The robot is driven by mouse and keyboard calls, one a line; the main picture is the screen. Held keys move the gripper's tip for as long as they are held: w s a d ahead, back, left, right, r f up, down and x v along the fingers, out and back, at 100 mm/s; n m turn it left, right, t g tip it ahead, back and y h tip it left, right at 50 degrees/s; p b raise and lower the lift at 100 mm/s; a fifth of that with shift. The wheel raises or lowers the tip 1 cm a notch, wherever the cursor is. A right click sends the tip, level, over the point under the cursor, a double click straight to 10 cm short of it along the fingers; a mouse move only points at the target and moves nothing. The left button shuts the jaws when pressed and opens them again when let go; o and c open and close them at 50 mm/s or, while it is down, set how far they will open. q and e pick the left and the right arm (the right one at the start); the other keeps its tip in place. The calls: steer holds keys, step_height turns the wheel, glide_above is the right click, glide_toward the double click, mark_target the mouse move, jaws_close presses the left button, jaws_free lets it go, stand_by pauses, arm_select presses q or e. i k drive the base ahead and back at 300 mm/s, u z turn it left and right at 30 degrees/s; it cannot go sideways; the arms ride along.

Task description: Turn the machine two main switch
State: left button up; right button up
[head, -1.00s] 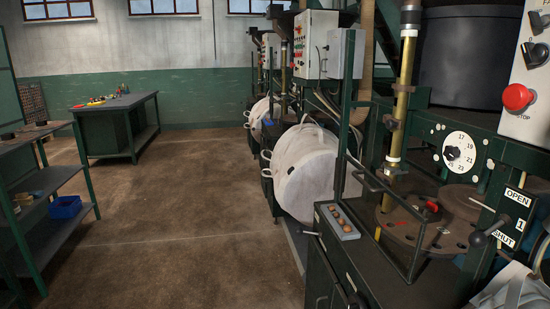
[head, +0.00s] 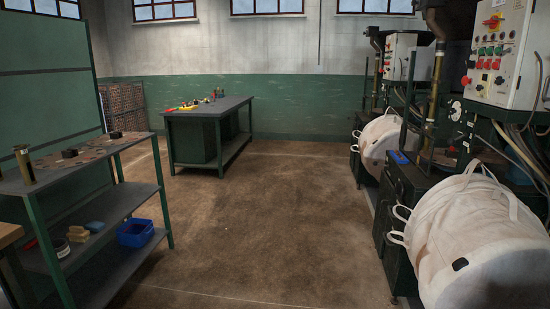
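A grey control cabinet (head: 498,50) stands at the upper right, on the nearer machine in view. A red and yellow rotary switch (head: 492,21) sits near its top, with rows of lamps and green and red buttons below. A second control cabinet (head: 403,56) is on the machine farther back; its controls are too small to make out. No label shows which machine is number two. Neither of my grippers is in view.
White bulk bags (head: 478,235) (head: 384,136) hang at the machines' fronts. A green shelf rack (head: 85,225) with a blue bin (head: 135,233) stands at the left. A workbench (head: 210,108) with tools is at the back. The brown floor (head: 260,225) between is clear.

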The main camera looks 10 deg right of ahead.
mark_target(493, 24)
steer(key=u, duration=0.05)
steer(key=i, duration=2.6)
steer(key=z, duration=1.3)
steer(key=i, duration=1.75)
steer(key=z, duration=1.4)
steer(key=i, duration=0.25)
steer(key=z, duration=0.05)
